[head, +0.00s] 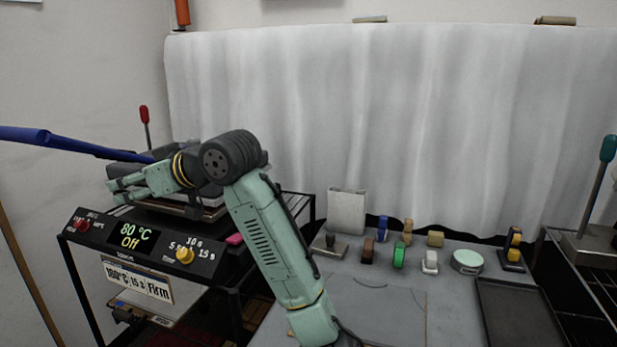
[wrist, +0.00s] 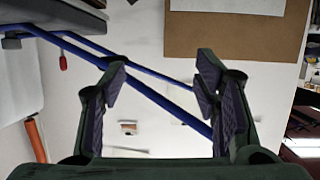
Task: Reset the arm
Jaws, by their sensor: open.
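My green gripper (head: 112,191) is in front of the heat press at the left of the head view, pointing left. In the wrist view my gripper (wrist: 160,65) is open, with its two dark-padded fingers apart and nothing held. The blue press handle (head: 50,138) reaches in from the left edge, above the gripper. In the wrist view the blue bars (wrist: 150,75) pass behind the fingers; I cannot tell how close they are. The press's upper part is largely hidden behind my gripper and wrist.
The press control panel (head: 135,240) reads 80 °C and Off, with a card (head: 138,282) below reading 180°C, 15 s, Firm. At right, a grey table (head: 385,310) holds several tape rolls, a round tin (head: 467,262) and a dark tray (head: 515,310). A white curtain (head: 420,120) hangs behind.

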